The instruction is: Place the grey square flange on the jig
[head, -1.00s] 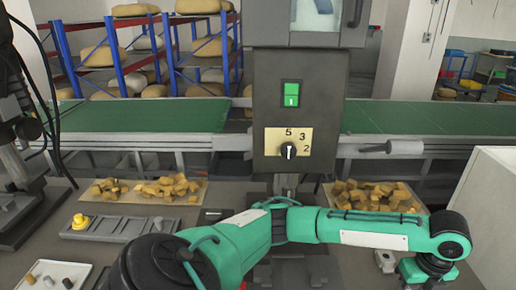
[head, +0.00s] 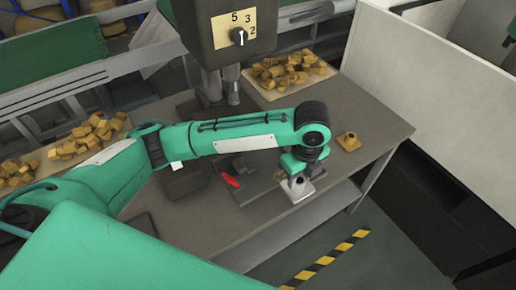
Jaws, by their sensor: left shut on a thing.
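The grey square flange (head: 297,192) has a light, square base with a raised round middle. It shows just under my left gripper (head: 299,178), near the front edge of the table. My left gripper is shut on the flange, its fingers partly hidden by the wrist. A dark grey plate with blocks and a red handle, which looks like the jig (head: 256,188), lies just left of the flange. The flange overlaps its right end in the picture; I cannot tell whether they touch. My right gripper is not in view.
A yellow square flange (head: 348,141) sits on the table (head: 372,118) to the right. A tray of yellow blocks (head: 290,68) lies behind my forearm, another pile (head: 92,135) at left. A machine column (head: 232,30) stands behind. A white wall (head: 425,95) bounds the right.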

